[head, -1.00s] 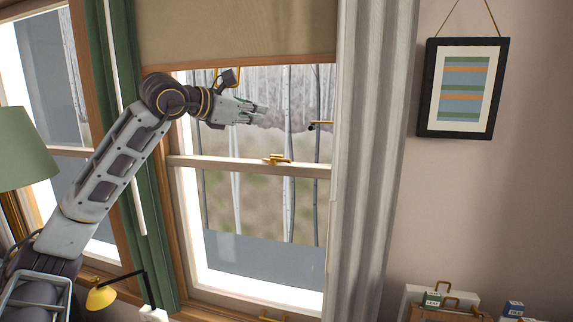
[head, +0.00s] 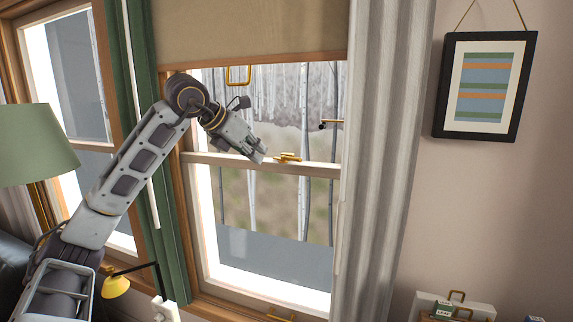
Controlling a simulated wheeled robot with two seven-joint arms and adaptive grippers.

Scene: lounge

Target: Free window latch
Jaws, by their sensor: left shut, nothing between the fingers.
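The brass window latch (head: 287,157) sits on the white meeting rail (head: 318,168) between the upper and lower sashes, near the middle of the window. My left gripper (head: 260,156) is shut and empty. It points down and to the right, with its fingertips just left of the latch in the picture. A small gap shows between fingertips and latch; I cannot tell the distance in depth. My right gripper is not in view.
A tan blind (head: 250,30) covers the window's top, with a brass pull (head: 238,76) below it. A green curtain (head: 165,190) hangs left and a grey curtain (head: 385,150) right. A lampshade (head: 38,145) stands far left. A framed picture (head: 485,85) hangs on the right wall.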

